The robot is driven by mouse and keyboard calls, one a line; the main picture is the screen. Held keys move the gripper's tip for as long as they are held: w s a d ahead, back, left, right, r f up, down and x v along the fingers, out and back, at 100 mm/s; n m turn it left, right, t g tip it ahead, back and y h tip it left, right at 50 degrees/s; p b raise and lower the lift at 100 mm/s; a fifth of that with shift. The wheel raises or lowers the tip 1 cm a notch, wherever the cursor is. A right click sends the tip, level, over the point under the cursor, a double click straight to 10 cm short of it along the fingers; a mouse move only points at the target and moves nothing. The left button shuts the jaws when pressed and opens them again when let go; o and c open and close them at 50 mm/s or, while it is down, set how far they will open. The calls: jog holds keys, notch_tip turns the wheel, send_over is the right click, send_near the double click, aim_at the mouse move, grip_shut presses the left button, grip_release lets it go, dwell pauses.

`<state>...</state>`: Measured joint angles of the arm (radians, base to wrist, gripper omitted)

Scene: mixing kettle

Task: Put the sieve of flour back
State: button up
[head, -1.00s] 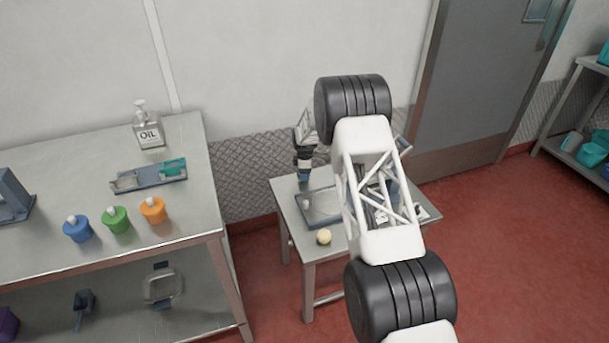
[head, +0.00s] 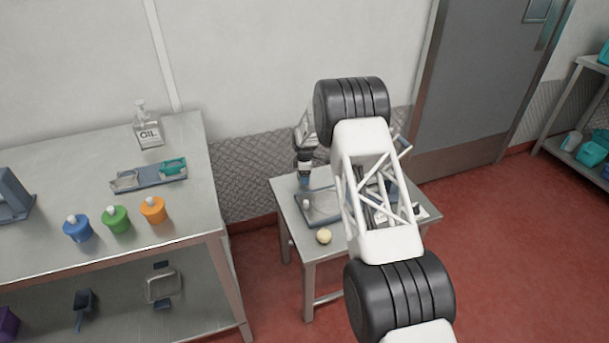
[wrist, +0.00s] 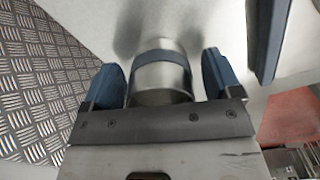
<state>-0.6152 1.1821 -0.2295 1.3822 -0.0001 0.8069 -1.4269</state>
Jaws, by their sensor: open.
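My gripper (wrist: 160,85) is open, with one blue finger on each side of a metal cylinder (wrist: 163,72) with a blue band in the wrist view. I take this cylinder for the sieve of flour, but its contents do not show. It stands on a pale surface between the fingers, and slight gaps show beside it. In the head view my gripper (head: 304,182) is low over the left back part of the small metal table (head: 312,262). My arm hides much of that table.
A pale yellow ball (head: 323,236) lies near the small table's front edge, by a grey-blue tray (head: 322,212). A patterned metal wall panel (head: 240,170) is close behind.

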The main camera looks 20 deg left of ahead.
jog(key=shift+r, duration=0.1)
jog(key=shift+r, duration=6.05)
jog(key=shift+r, duration=0.1)
